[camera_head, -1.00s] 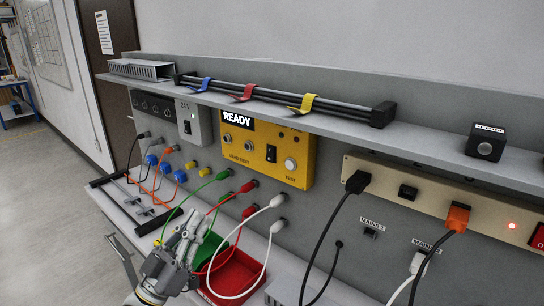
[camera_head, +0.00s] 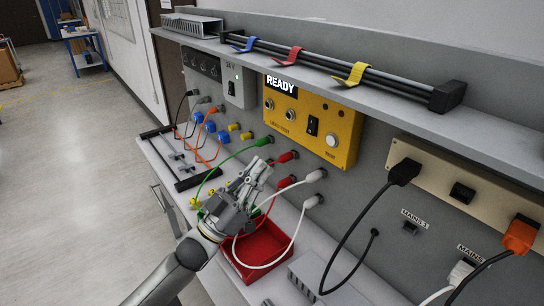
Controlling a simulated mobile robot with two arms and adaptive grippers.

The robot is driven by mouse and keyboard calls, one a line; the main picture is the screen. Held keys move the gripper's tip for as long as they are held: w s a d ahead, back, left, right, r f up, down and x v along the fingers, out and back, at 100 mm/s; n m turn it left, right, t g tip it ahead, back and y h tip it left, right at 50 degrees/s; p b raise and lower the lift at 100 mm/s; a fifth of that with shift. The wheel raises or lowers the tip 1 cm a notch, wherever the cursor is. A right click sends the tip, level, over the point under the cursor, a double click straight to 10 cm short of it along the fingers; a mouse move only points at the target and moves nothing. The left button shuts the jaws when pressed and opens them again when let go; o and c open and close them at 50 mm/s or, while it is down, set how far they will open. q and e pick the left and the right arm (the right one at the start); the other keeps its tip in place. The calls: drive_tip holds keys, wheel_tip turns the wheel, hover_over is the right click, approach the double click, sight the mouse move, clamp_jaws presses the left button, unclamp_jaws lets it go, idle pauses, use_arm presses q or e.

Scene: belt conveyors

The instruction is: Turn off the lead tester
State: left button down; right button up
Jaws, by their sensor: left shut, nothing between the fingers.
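The lead tester (camera_head: 325,150) is a yellow box on the grey back panel, with a lit display reading READY (camera_head: 281,82). Its black rocker switch (camera_head: 312,126) sits between two round sockets and a pale round TEST button (camera_head: 332,140). My left gripper (camera_head: 262,168) is shut and empty, below and left of the tester and apart from it, in front of the plugged leads. It hides parts of the leads and of a green bin. My right gripper is not in view.
Green, red and white leads (camera_head: 300,185) hang from the panel near my gripper. A red bin (camera_head: 262,250) stands on the bench below. A shelf (camera_head: 380,98) with black rods juts out above the tester. Mains plugs (camera_head: 404,172) are at the right.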

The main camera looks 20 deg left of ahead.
sight(312, 119)
use_arm(q)
drive_tip(key=w+d+f+p+x, duration=0.1)
drive_tip(key=p+x, duration=0.4)
drive_tip(key=x, duration=0.6)
drive_tip(key=shift+w+f, duration=0.3)
drive_tip(key=shift+f, duration=0.15)
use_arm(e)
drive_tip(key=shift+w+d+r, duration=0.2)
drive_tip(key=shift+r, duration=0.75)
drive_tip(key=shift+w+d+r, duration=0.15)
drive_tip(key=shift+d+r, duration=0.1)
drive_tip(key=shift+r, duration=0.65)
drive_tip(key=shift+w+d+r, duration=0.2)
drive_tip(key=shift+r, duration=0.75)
use_arm(q)
drive_tip(key=shift+d, duration=0.1)
drive_tip(key=b, duration=0.1)
drive_tip(key=f+b, duration=0.1)
drive_tip(key=b, duration=0.1)
drive_tip(key=shift+w+d+h, duration=0.15)
drive_tip(key=shift+w+h, duration=0.05)
drive_tip(key=shift+h, duration=0.1)
drive_tip(key=shift+r+t, duration=0.35)
drive_tip(key=shift+t, duration=0.05)
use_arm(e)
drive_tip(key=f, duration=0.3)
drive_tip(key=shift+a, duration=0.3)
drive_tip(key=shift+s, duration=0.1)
